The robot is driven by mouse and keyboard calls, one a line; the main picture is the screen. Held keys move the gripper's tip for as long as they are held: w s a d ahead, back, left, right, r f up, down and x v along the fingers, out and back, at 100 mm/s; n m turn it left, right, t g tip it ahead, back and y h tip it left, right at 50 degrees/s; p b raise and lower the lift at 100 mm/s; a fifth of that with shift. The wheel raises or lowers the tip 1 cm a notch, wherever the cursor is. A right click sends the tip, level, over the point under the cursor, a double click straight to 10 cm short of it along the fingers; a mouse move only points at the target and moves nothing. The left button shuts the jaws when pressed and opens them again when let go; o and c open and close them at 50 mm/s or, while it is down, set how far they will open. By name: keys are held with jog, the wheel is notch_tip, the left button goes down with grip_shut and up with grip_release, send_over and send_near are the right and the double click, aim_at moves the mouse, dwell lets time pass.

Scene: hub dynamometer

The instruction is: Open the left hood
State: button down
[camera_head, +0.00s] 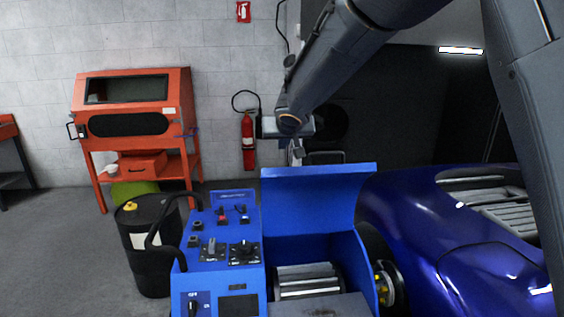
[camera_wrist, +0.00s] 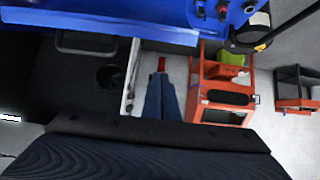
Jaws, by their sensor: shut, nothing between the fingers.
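The left hood (camera_head: 316,200) is a blue curved panel. It stands raised at the back of the blue dynamometer, and the metal roller (camera_head: 306,280) below it is exposed. Blue panelling of the machine also crosses the top of the wrist view (camera_wrist: 110,14). My gripper (camera_head: 297,158) is just above the hood's top edge, pointing down. In the head view I cannot tell whether it touches the hood. In the wrist view its fingers (camera_wrist: 161,80) are together, empty and apart from the blue panelling.
The blue control console (camera_head: 222,235) stands left of the roller, with a black drum (camera_head: 150,245) beside it. A blue car (camera_head: 450,230) is at right. An orange cabinet (camera_head: 135,115) and a fire extinguisher (camera_head: 249,140) are by the back wall.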

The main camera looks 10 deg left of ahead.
jog(key=p, duration=0.2)
send_over(282, 170)
jog(key=w, duration=0.2)
jog(key=f, duration=0.5)
jog(key=shift+w+a+f, duration=0.15)
jog(key=shift+a+f, duration=0.2)
jog(key=shift+f, duration=0.3)
jog(key=shift+s+d+f+b, duration=0.25)
jog(key=shift+s+f+b, duration=0.4)
jog(key=shift+s+b, duration=0.3)
jog(key=shift+s+d+f+b, duration=0.2)
jog(key=shift+s+f+b, duration=0.05)
jog(key=shift+s+b, duration=0.3)
